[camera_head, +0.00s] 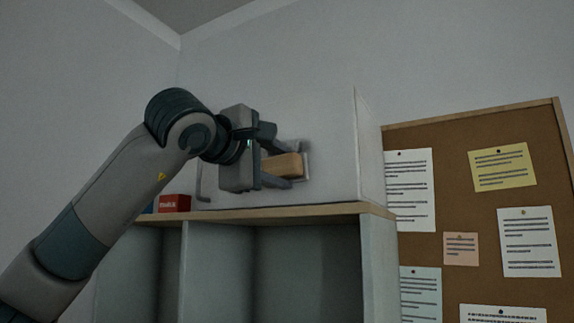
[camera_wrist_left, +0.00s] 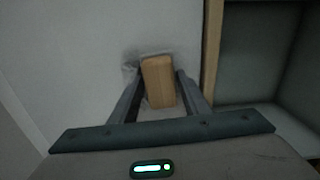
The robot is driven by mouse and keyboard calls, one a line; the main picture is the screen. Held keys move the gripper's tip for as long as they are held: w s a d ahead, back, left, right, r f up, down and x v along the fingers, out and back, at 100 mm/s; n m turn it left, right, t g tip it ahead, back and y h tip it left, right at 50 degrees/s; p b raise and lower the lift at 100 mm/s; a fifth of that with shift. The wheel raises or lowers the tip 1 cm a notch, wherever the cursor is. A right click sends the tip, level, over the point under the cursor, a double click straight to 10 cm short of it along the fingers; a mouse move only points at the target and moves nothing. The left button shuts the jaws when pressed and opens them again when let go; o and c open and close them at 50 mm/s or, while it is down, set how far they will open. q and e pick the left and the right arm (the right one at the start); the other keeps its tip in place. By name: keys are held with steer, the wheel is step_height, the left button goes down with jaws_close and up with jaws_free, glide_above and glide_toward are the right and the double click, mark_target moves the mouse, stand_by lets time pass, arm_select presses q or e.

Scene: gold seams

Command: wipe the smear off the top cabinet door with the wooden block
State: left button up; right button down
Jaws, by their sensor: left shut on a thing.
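The wooden block (camera_head: 283,165) is held between the fingers of my left gripper (camera_head: 284,164), at the pale top cabinet door (camera_head: 325,130). The block also shows in the left wrist view (camera_wrist_left: 158,82), between the two fingers of the left gripper (camera_wrist_left: 158,90). The block's far end is at the door face; I cannot tell for certain whether it touches. A dark grey smear (camera_wrist_left: 131,68) shows on the door beside the block's far end, partly hidden by the block. My right gripper is not in view.
The wooden shelf edge (camera_head: 300,214) runs below the door, with open compartments under it. A door handle (camera_head: 203,183) and a red box (camera_head: 174,203) are to the left. A cork board (camera_head: 480,130) with pinned papers hangs on the right.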

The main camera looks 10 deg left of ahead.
arm_select(q)
steer(key=shift+w+a, duration=0.2)
steer(key=shift+a, duration=0.35)
steer(key=shift+a, duration=0.1)
steer(key=shift+w+a, duration=0.3)
steer(key=shift+a, duration=0.45)
steer(key=shift+w+a, duration=0.3)
steer(key=shift+a, duration=0.45)
steer(key=shift+a, duration=0.15)
steer(key=a, duration=0.1)
steer(key=w+a, duration=0.1)
steer(key=a, duration=0.1)
steer(key=shift+w+p, duration=0.1)
steer(key=shift+p, duration=0.25)
steer(key=shift+r, duration=0.1)
step_height(320, 180, up, 2)
steer(key=shift+r+p, duration=0.25)
steer(key=shift+p, duration=0.8)
